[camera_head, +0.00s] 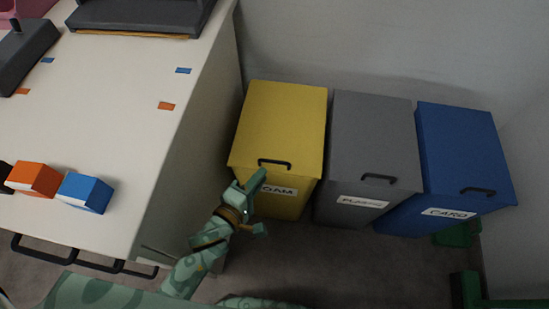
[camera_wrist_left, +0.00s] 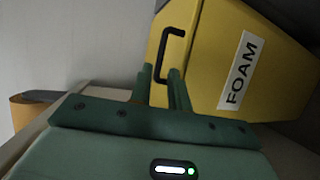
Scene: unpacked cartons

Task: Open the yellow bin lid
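The yellow bin (camera_head: 262,200) stands against the wall, labelled FOAM, with its lid (camera_head: 283,120) shut. A black bar handle (camera_head: 274,163) sits at the lid's front edge. My left gripper (camera_head: 258,180) is in front of the bin, close to the handle. The gripper hides part of the label in the head view. My right gripper is not in view.
A grey bin (camera_head: 370,140) and a blue bin (camera_head: 460,150) stand to the right, lids shut. A white counter (camera_head: 90,120) on the left holds an orange box (camera_head: 33,179) and a blue box (camera_head: 85,193). Dark floor lies in front of the bins.

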